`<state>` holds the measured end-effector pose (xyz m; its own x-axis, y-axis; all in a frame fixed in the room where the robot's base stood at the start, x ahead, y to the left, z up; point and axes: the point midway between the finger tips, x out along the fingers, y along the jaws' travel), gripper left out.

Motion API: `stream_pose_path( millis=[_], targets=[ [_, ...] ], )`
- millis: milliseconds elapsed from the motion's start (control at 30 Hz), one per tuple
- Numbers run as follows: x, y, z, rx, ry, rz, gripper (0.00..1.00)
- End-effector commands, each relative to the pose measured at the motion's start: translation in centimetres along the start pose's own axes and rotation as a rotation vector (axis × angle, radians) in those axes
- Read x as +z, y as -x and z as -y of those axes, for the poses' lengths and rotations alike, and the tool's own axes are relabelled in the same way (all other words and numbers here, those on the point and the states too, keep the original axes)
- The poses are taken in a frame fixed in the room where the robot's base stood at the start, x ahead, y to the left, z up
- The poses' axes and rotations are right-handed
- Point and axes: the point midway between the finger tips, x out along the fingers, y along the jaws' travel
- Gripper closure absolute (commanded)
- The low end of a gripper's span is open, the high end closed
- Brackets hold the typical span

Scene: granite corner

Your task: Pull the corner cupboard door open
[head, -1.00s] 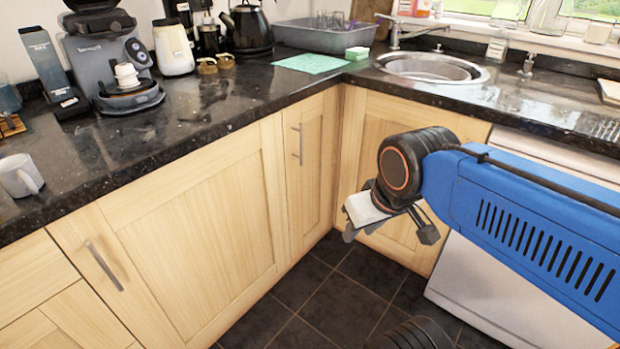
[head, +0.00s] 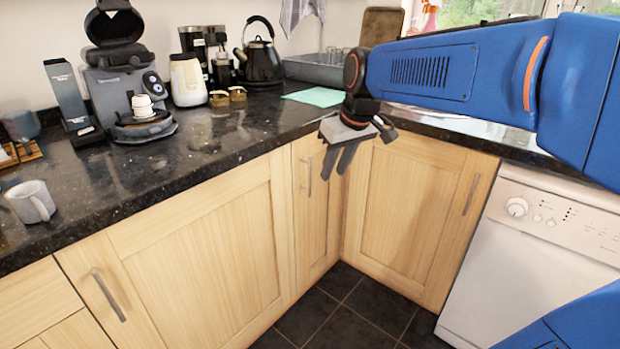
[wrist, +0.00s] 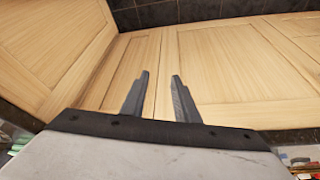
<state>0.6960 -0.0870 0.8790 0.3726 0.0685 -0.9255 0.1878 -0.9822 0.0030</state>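Two pale wood doors meet at the inside corner. The narrow corner cupboard door (head: 314,225) is on the left run, with an upright bar handle (head: 309,176) near its left edge. The wider door (head: 405,215) on the right run has its handle (head: 471,195) near its right edge. Both look closed. My gripper (head: 335,170) points down in front of the corner, just right of the narrow door's handle and partly covering that door. Its fingers are apart and empty. In the wrist view the gripper (wrist: 159,75) also shows open, with wood doors beyond and no handle visible.
The black granite worktop (head: 215,135) overhangs the doors, close to my gripper. A kettle (head: 262,58), coffee machine (head: 125,85) and white mug (head: 31,201) stand on it. A white appliance (head: 530,255) is at right. The dark tiled floor (head: 350,320) is clear below.

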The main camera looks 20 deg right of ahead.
Motion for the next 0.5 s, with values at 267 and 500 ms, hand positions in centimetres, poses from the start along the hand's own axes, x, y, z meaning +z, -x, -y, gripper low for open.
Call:
stream_pose_path(
  millis=[267,500],
  targets=[
    [-8.7,-1.5,-3.6,-0.031,0.065,0.001,0.72],
    [-11.9,-2.3,-5.3,-0.043,0.096,-0.004,0.72]
  ],
)
